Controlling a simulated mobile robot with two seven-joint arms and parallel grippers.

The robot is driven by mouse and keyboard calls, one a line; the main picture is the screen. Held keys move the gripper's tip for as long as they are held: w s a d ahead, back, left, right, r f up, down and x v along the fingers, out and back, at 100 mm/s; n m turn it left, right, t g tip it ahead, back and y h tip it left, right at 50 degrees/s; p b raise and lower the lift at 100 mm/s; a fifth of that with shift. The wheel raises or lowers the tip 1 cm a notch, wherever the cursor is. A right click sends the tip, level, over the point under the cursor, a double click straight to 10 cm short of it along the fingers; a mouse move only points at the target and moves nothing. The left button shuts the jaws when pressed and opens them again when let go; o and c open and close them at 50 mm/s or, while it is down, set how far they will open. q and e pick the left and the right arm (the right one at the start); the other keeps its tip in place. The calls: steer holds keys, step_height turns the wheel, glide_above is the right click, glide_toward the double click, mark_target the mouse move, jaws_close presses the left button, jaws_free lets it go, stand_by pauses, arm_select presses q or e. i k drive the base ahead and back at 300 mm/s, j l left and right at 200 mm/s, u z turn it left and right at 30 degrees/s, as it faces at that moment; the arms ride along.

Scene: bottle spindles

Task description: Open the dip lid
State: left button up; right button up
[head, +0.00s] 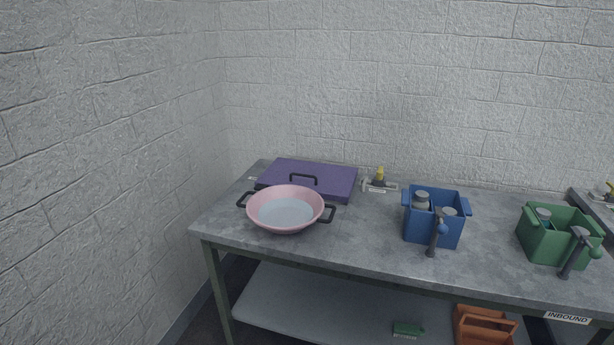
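A flat purple lid (330,183) with a black bar handle (303,177) lies at the back left of the grey table. It looks closed, lying flat; what is under it is hidden. The pink pan in front hides part of its near side. Neither of my grippers is in view.
A pink two-handled pan (285,210) stands just in front of the lid. A small yellow-topped fixture (380,176) is right of the lid. A blue crate (421,227) and a green crate (541,247) hold grey-capped items. The table (350,235) is clear between pan and blue crate.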

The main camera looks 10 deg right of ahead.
mark_target(336, 183)
steer(key=i+l+z, duration=0.1)
steer(key=i+z, duration=0.35)
steer(key=i+j+z, duration=0.1)
steer(key=i+z, duration=0.35)
steer(key=i, duration=0.15)
